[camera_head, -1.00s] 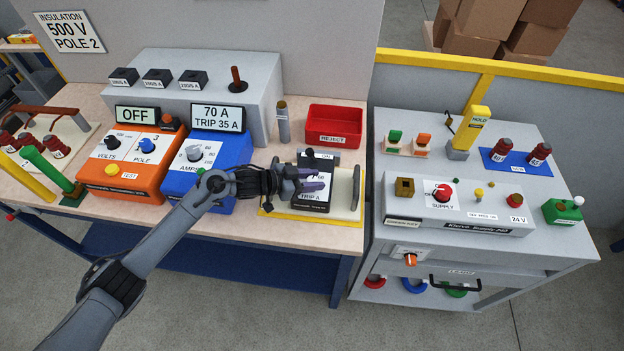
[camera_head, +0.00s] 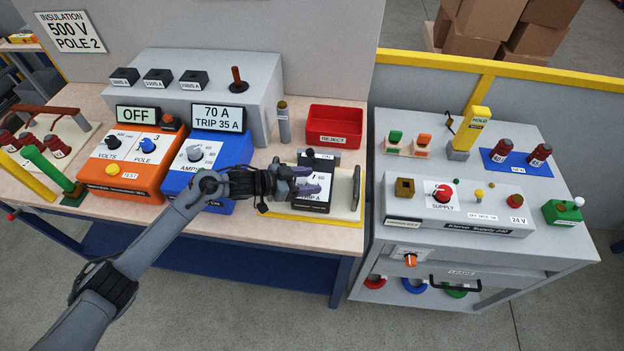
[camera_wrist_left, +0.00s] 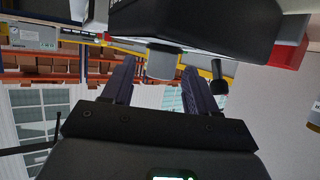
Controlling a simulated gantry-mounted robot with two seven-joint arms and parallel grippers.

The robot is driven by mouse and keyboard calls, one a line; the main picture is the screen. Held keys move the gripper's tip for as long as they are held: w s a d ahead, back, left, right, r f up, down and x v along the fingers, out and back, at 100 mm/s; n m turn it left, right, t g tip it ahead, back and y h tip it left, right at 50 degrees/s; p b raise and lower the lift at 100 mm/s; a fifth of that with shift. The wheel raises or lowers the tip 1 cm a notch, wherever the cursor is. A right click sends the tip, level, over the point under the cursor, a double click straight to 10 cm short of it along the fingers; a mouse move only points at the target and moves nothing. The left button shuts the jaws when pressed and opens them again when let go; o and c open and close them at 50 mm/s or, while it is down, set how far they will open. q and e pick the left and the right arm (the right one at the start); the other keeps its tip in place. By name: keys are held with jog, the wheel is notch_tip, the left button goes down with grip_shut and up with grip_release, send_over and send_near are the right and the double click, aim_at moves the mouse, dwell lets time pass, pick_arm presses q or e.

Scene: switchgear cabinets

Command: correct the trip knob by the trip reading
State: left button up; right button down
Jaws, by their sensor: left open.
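The breaker (camera_head: 321,165) with a black-and-white face labelled TRIP A stands on a yellow-edged base at the bench's right end. My left gripper (camera_head: 312,182) is in front of its face and covers the trip knob and part of the scale. In the left wrist view, a grey round knob (camera_wrist_left: 161,62) sits between the two open fingers, below a dark body (camera_wrist_left: 215,28). A gap shows on each side of it. The display (camera_head: 220,118) reads 70 A, TRIP 35 A. The knob's pointer setting is hidden. My right gripper is out of view.
The blue AMPS box (camera_head: 232,152) and orange VOLTS/POLE box (camera_head: 118,178) stand left of the breaker; the latter's display (camera_head: 138,114) reads OFF. A red REJECT bin (camera_head: 335,125) is behind. The supply cabinet (camera_head: 470,240) stands right, across a narrow gap.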

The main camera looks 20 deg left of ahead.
pick_arm(q)
jog(key=v, duration=0.9)
jog(key=shift+s, duration=0.1)
